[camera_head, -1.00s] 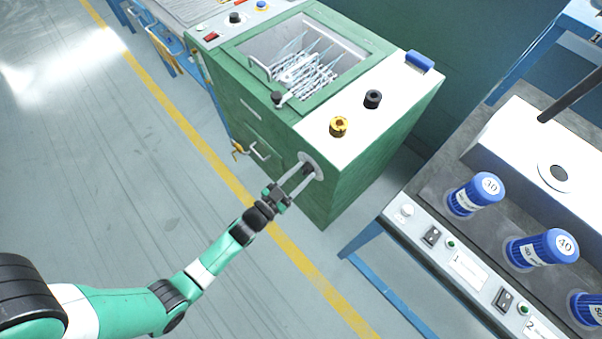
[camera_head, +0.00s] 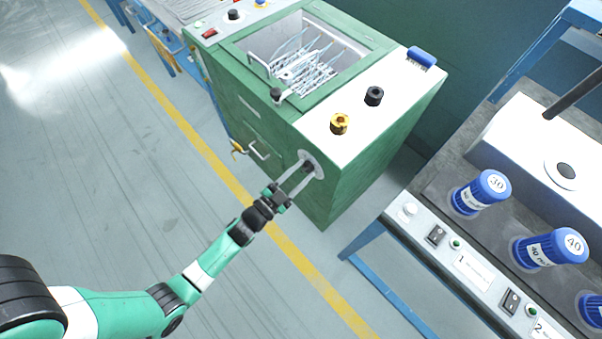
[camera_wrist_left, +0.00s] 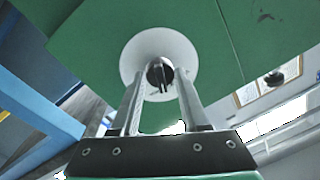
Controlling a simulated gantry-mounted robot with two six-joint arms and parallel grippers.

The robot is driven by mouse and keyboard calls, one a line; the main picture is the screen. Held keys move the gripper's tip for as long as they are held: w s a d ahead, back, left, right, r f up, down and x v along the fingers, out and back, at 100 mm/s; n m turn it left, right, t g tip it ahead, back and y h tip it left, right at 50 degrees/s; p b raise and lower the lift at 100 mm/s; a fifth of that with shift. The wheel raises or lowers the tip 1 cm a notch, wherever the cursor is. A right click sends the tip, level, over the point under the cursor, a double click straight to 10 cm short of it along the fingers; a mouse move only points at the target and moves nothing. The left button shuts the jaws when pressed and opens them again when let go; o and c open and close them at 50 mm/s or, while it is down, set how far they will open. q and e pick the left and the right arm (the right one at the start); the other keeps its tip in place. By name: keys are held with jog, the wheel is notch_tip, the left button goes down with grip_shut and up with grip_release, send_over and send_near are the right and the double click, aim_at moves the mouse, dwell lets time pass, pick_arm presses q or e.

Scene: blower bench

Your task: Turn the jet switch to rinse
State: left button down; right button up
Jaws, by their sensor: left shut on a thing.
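The jet switch (camera_head: 309,168) is a dark knob on a round pale plate (camera_head: 318,160) on the front face of the green blower cabinet (camera_head: 345,185). In the left wrist view the knob (camera_wrist_left: 160,74) sits in front of the white disc (camera_wrist_left: 136,52), with a dark slot or ridge standing about upright. My left gripper (camera_head: 304,174) reaches it from the lower left, its two long fingers on either side of the knob and shut on it. The fingertips hide part of the knob. Position markings cannot be read. My right gripper is not in view.
An open basin (camera_head: 265,45) holds several thin tools. A handle (camera_head: 259,150) is left of the switch.

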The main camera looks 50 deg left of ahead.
pick_arm(q)
jog(key=shift+m+b, duration=0.55)
jog(key=shift+m, duration=1.75)
jog(key=shift+c, duration=2)
grip_release()
jog(key=s+p, duration=0.3)
jog(key=s, duration=0.8)
jog(key=shift+s+d+f, duration=0.3)
jog(key=shift+d+f, duration=0.05)
jog(key=shift+d, duration=0.1)
